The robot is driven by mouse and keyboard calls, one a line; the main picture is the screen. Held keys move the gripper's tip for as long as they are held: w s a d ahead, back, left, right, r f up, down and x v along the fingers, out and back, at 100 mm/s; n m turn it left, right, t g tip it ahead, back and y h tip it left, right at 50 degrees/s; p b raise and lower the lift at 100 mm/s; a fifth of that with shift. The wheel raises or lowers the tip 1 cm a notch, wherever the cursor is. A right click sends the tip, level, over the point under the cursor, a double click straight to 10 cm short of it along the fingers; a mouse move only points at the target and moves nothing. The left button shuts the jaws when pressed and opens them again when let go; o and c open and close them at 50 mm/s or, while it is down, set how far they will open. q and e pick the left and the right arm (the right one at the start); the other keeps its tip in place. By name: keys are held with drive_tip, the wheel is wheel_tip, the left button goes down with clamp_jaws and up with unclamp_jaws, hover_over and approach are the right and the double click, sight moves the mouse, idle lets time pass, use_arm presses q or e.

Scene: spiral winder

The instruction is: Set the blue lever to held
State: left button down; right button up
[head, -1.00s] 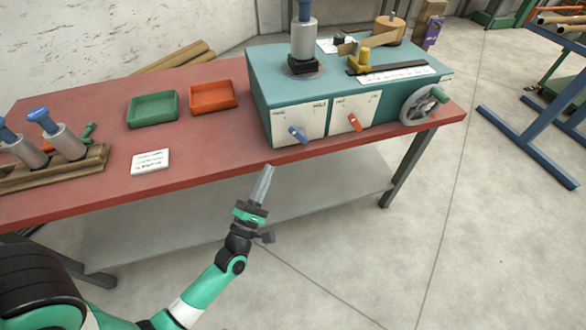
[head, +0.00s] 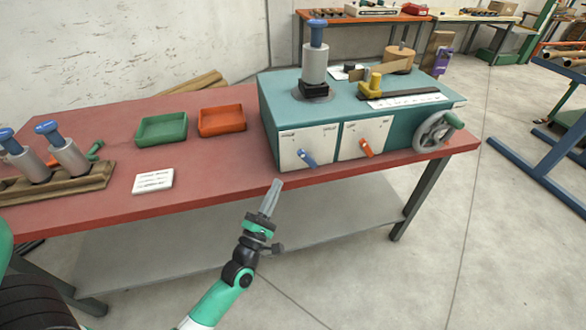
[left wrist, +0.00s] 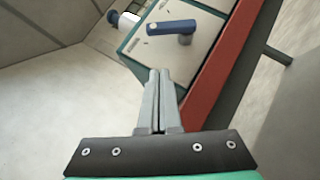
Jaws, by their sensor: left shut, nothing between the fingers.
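The blue lever (head: 307,158) sits on the left white panel (head: 306,143) on the front of the teal winder box. It slants down to the right in the head view. The panel carries small labels at its upper corners, too small to read surely. The lever also shows in the left wrist view (left wrist: 172,27), beyond the fingertips. My left gripper (head: 277,183) is shut and empty, in front of the table edge, below and left of the lever and apart from it. Its closed fingers show in the left wrist view (left wrist: 159,75). My right gripper is not in view.
An orange lever (head: 366,148) is on the panel to the right, with a handwheel (head: 437,131) beyond it. Green (head: 161,130) and red-orange (head: 221,121) trays and a white card (head: 153,181) lie on the red table (head: 110,195). The floor in front is clear.

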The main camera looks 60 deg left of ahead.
sight(308, 159)
use_arm(q)
drive_tip(key=w+a+r+p, duration=0.1)
drive_tip(key=w+a+r, duration=0.1)
drive_tip(key=w+r, duration=0.2)
drive_tip(key=shift+w+p, duration=0.4)
drive_tip(key=shift+w, duration=0.75)
